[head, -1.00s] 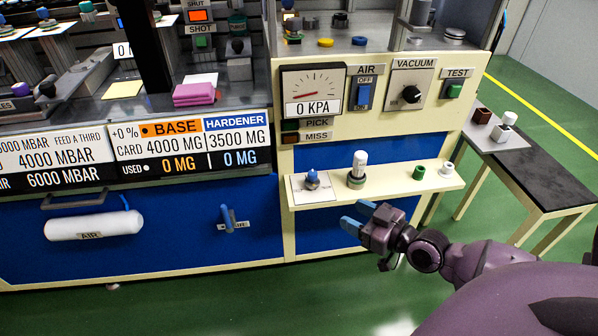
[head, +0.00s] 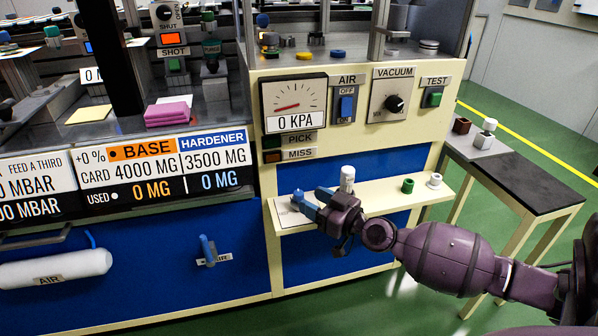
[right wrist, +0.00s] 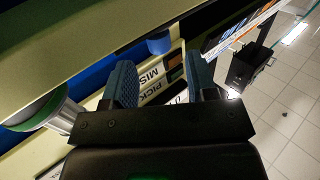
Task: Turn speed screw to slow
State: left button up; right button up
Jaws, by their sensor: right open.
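The speed screw appears to be the small blue knob at the left end of the cream shelf (head: 392,195). It stands on a pale plate (head: 287,212), and in the head view my fingers overlap it. My right gripper (head: 311,200) is open, its blue fingers pointing left over the plate. In the right wrist view the blue knob (right wrist: 160,44) shows ahead of the gap between the open fingers (right wrist: 162,85). I cannot tell whether they touch it. The knob's setting cannot be read. My left gripper is out of view.
A white-capped cylinder (head: 347,177) stands on the shelf close behind my right gripper. A green ring (head: 407,186) and a white ring (head: 435,181) sit further right. The panel above holds a gauge (head: 294,105), an air switch (head: 346,107) and a vacuum dial (head: 394,103).

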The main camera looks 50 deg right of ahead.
aim_at(303, 196)
jog(key=shift+w+a, duration=0.15)
jog(key=shift+w, duration=1.1)
jog(key=shift+w+a, duration=0.1)
jog(key=shift+w, duration=1.15)
